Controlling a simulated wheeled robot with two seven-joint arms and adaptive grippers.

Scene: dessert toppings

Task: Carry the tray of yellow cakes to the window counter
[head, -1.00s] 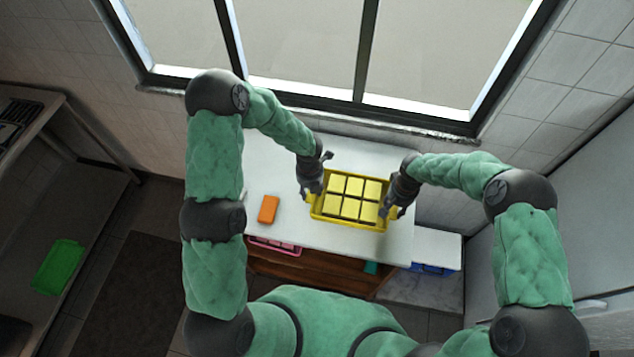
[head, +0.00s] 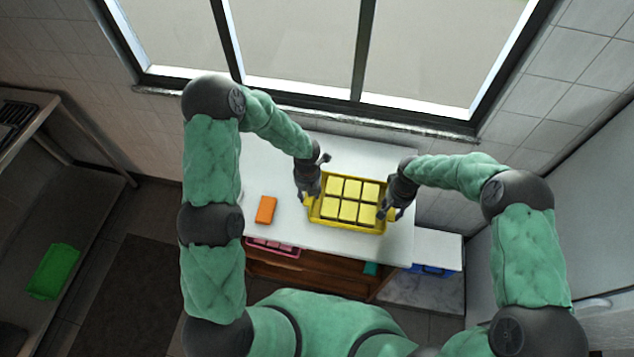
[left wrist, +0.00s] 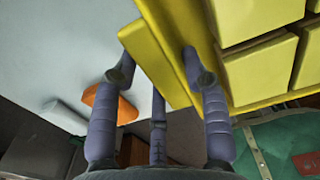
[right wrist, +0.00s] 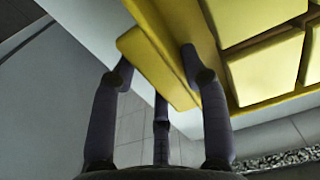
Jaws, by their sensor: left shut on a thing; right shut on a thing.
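My right gripper (head: 391,211) is shut on the tray's right handle, seen in the right wrist view (right wrist: 158,70). The cakes sit flat inside the tray.
An orange block (head: 266,210) lies on the counter left of the tray. A pink tray (head: 272,248) and a blue tray (head: 433,269) show lower down. A green tray (head: 53,271) lies on the far-left shelf. Bare counter lies behind the yellow tray.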

